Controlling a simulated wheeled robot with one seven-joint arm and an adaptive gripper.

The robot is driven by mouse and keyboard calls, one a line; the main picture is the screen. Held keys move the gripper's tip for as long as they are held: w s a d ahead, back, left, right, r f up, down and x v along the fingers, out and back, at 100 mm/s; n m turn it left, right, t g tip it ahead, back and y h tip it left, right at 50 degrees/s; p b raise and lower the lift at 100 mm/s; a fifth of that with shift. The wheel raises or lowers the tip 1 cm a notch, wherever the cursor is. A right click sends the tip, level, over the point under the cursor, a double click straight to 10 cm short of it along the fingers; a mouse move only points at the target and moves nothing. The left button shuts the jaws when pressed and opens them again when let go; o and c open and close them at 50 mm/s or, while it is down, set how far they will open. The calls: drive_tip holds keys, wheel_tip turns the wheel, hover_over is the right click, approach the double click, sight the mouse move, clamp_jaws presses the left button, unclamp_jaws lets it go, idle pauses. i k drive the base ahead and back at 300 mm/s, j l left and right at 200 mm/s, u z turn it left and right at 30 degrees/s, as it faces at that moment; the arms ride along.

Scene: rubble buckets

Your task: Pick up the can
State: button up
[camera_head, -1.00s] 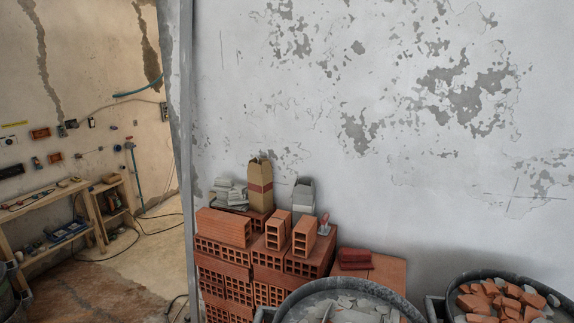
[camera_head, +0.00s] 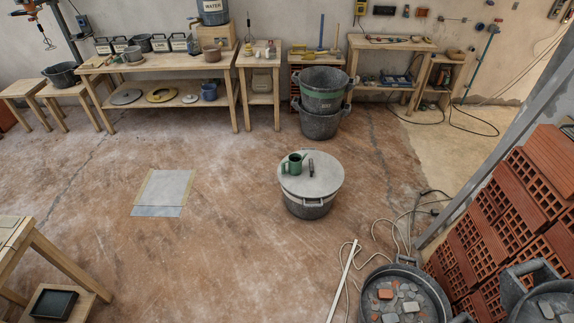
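A small green can (camera_head: 293,165), like a watering can or mug with a handle, stands upright on the round grey lid (camera_head: 323,182) of a bucket (camera_head: 307,208). The bucket stands on the open floor right of the middle. A dark handle (camera_head: 311,164) on the lid is just right of the can. My gripper is not in view.
A rubble bucket (camera_head: 378,297), a white pole (camera_head: 342,283) and loose cables (camera_head: 400,222) lie nearer at the right, beside stacked bricks (camera_head: 500,215). A wooden table (camera_head: 40,255) is at the left. Stacked buckets (camera_head: 320,124) stand behind. Floor left of the lidded bucket is mostly clear.

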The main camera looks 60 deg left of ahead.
sight(295, 160)
drive_tip(key=u, duration=2.2)
drive_tip(key=i+u, duration=0.15)
drive_tip(key=i, duration=0.4)
drive_tip(key=i+u, duration=0.15)
drive_tip(key=i, duration=0.35)
drive_tip(key=i+l+u, duration=0.2)
drive_tip(key=i, duration=0.35)
drive_tip(key=i+u, duration=0.15)
drive_tip(key=i, duration=0.35)
drive_tip(key=i+l+u, duration=0.15)
drive_tip(key=i+l, duration=0.15)
drive_tip(key=i, duration=0.2)
drive_tip(key=i+l+u, duration=0.15)
drive_tip(key=i+l, duration=0.15)
drive_tip(key=i, duration=0.2)
